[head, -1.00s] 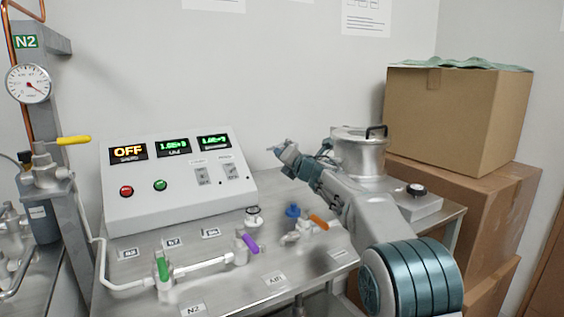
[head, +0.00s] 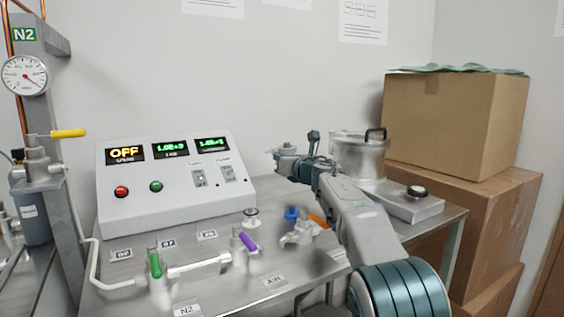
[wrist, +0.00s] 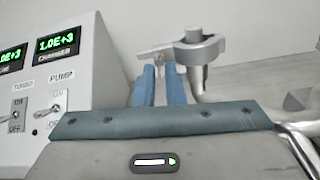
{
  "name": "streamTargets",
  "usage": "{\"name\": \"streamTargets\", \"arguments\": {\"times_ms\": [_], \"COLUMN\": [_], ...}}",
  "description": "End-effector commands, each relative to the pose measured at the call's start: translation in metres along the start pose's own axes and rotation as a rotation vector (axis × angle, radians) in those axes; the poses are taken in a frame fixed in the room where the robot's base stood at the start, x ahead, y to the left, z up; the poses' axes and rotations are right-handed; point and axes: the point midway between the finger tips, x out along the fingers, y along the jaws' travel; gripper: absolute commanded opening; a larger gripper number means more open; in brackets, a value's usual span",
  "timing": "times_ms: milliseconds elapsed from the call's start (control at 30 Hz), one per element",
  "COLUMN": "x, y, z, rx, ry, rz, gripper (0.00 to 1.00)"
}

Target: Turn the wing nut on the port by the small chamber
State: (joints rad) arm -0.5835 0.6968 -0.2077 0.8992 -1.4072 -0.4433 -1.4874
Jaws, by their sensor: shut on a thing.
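The small chamber (head: 362,158) is a silver cylinder with a dark handle on its lid, at the right end of the bench. My gripper (head: 279,155) is left of it in the head view, and my arm hides part of the chamber's side. In the wrist view a grey clamp ring (wrist: 203,47) sits on the port, with the pale wing nut (wrist: 148,54) at its left. My gripper's blue fingers (wrist: 162,70) reach up to the wing nut and are shut on it. Their tips partly hide the contact.
The control box (head: 175,185) stands close on the left, with its switches near my gripper in the wrist view. Purple (head: 248,241), orange (head: 318,220) and green (head: 155,264) valve handles stand on the bench below. Cardboard boxes (head: 450,120) are stacked at right.

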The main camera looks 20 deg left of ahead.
Motion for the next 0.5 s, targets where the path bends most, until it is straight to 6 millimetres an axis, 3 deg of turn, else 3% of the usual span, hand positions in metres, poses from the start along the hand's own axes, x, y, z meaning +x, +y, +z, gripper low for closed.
{"name": "streamTargets", "arguments": {"times_ms": [467,500], "x": [0.0003,0.0003], "y": [-0.0003,-0.0004], "z": [-0.0009,-0.0010], "rx": [-0.014,-0.013], "ry": [0.001,0.001], "rz": [0.000,0.000], "gripper": [0.00,0.15]}}
